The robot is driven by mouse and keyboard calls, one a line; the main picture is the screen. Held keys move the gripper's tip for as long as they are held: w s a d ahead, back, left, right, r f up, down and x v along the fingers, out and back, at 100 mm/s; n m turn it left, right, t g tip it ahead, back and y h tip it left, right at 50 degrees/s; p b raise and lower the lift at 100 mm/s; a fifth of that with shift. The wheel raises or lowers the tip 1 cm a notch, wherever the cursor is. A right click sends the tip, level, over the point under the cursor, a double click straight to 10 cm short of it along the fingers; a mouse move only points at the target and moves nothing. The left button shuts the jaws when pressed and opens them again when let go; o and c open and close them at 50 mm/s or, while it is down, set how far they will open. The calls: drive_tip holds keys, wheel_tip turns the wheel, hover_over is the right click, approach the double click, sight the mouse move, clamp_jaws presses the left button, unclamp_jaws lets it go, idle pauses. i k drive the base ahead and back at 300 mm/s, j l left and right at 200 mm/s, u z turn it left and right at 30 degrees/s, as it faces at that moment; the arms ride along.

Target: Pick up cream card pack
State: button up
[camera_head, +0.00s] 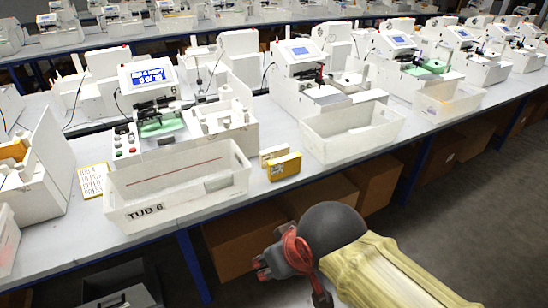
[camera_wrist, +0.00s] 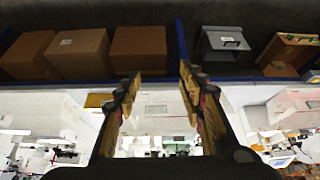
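The cream card pack (camera_head: 273,152) stands on the white table, to the right of the tub marked TUB 6 (camera_head: 178,190). A yellow pack (camera_head: 284,167) stands just in front of it and covers part of its lower side. My gripper (camera_head: 264,266) is in front of the table edge, below and apart from both packs. In the wrist view my gripper (camera_wrist: 160,80) has its two fingers well apart, with nothing between them. A yellow item shows left of the fingers in the wrist view (camera_wrist: 98,100); the cream pack is not clear there.
An empty white tub (camera_head: 352,132) stands right of the packs. Plotter machines (camera_head: 152,85) line the table behind. A yellow printed card (camera_head: 93,180) lies left of TUB 6. Cardboard boxes (camera_head: 238,240) and a grey bin (camera_head: 122,290) are below the table.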

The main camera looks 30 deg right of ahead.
sight(265, 156)
drive_tip(key=i+l+u, duration=0.4)
drive_tip(key=i+l, duration=1.15)
drive_tip(key=i, duration=0.05)
